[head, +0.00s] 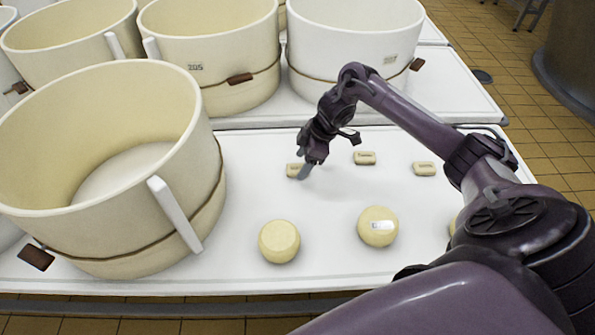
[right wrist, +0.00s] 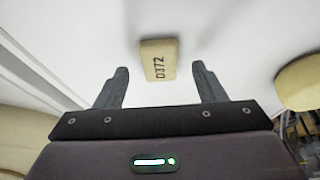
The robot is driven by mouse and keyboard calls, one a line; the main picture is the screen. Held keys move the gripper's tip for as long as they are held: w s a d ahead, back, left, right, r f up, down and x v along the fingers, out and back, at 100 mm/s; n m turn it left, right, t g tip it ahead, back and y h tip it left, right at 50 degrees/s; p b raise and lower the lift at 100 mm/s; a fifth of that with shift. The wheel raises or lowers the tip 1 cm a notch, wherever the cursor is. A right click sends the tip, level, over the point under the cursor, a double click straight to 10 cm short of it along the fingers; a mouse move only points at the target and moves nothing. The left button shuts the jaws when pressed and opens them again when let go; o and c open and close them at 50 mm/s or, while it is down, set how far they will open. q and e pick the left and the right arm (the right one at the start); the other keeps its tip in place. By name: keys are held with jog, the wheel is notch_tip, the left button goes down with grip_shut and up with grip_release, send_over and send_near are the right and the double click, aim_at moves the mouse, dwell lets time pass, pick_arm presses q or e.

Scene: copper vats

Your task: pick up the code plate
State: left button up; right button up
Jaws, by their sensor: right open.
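Several small cream code plates lie on the white table. One code plate (head: 293,170) is at the tip of my right gripper (head: 304,168) in the head view, partly hidden by it. In the right wrist view this plate (right wrist: 159,60) reads D372 and lies ahead of and between the two fingertips of the right gripper (right wrist: 160,72), touching neither. The right gripper is open and empty. A second code plate (head: 364,158) and a third code plate (head: 424,168) lie to its right. My left gripper is not in view.
A large cream vat (head: 105,165) with a white handle stands left of the plates. Round cheeses (head: 279,241) and (head: 378,226) sit nearer me, the latter bearing a white label. More vats (head: 210,50) stand behind. The table between plates and cheeses is clear.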

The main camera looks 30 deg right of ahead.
jog(key=shift+x, duration=0.9)
jog(key=shift+r, duration=0.1)
jog(key=c, duration=1.1)
